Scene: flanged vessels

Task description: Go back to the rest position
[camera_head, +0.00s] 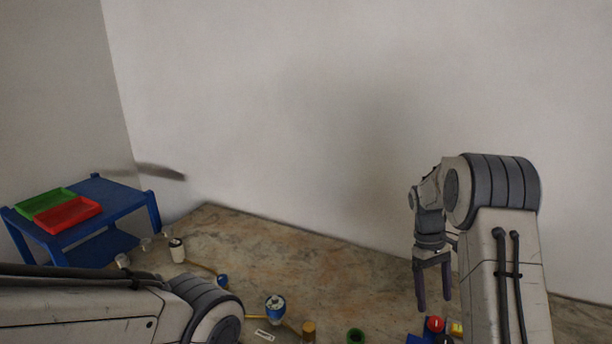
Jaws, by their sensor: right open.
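My right gripper (434,288) hangs pointing down at the right, above the work surface, with its two dark fingers apart and nothing between them. My left arm (90,312) comes in from the lower left and ends in a rounded joint at the bottom edge. My left gripper is out of the frame.
A blue table (120,203) at the left bears a green tray (46,204) and a red tray (68,215). Red, blue and yellow pieces lie below my right gripper.

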